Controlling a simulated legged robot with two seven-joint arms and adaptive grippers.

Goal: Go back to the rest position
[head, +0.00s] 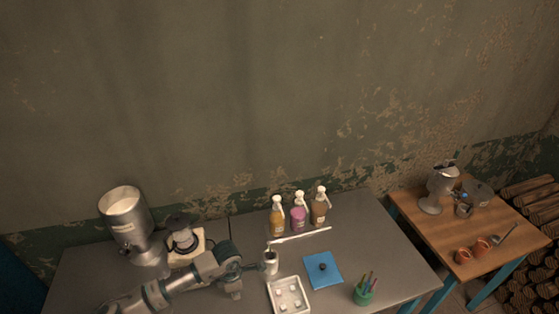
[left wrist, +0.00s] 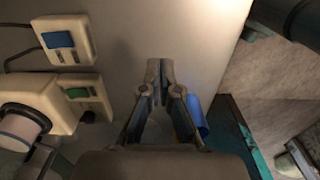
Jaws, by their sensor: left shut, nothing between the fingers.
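My left arm comes in from the lower left of the head view, over the grey table (head: 380,245). My left gripper (head: 254,267) is at its end, near a pale cup (head: 271,264); I cannot tell whether they touch. In the left wrist view the left gripper (left wrist: 162,72) has its fingertips together with nothing between them, over a pale surface. My right gripper is not in either view.
A metal hopper machine (head: 126,225) stands at the left. Several pump bottles (head: 298,219) stand at the back. A white tray (head: 304,303), blue mat (head: 334,278) and green pen holder (head: 363,293) lie right of the gripper. A wooden table (head: 425,220) stands farther right.

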